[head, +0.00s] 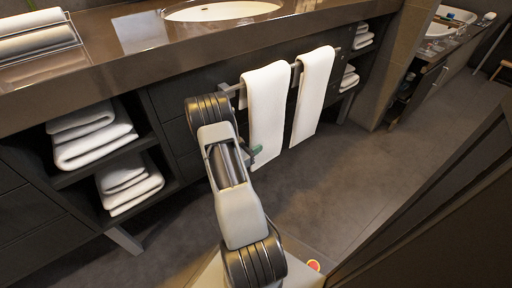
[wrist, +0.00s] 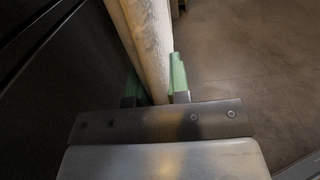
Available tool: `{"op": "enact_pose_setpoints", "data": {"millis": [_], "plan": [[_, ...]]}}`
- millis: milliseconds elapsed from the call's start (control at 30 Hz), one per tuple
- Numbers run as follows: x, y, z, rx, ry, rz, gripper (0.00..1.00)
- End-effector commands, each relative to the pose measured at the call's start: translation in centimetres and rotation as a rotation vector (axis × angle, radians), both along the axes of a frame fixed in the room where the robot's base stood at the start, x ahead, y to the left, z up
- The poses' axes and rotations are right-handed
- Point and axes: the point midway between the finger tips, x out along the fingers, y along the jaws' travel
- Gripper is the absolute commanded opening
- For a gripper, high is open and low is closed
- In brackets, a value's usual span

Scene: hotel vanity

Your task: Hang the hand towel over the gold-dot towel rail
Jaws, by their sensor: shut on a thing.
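Two white towels hang over a grey rail (head: 229,88) on the front of the dark vanity. The left towel (head: 268,112) hangs lower and nearer; the right towel (head: 313,92) hangs beside it with a small gap. I cannot make out a gold dot on the rail. My gripper, with green fingers, is at the lower left edge of the left towel, partly hidden by my arm in the head view. In the wrist view, my gripper (wrist: 156,86) is shut on pale cloth (wrist: 149,40) running up between its fingers, apparently the left towel.
Folded white towels (head: 92,138) sit in open shelves at left, and more (head: 350,78) at right. The countertop (head: 130,30) with a sink (head: 222,11) overhangs the rail. A dark panel (head: 440,215) stands at lower right. The floor (head: 345,165) before the vanity is clear.

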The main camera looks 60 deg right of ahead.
Motion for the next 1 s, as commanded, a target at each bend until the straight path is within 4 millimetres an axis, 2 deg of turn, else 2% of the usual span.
{"op": "enact_pose_setpoints", "data": {"millis": [33,67,367,600,733,867,1000], "plan": [[0.0,0.0,0.0,-0.001,-0.001,0.000,0.00],[0.0,0.0,0.0,-0.001,-0.001,0.000,0.18],[0.0,0.0,0.0,0.000,0.000,0.000,0.47],[0.0,0.1,0.0,0.001,0.001,0.000,0.47],[0.4,0.9,0.1,0.002,0.002,0.003,0.47],[1.0,2.9,0.3,0.002,0.002,0.006,0.47],[2.0,5.8,0.3,0.001,0.002,0.007,0.47]]}}
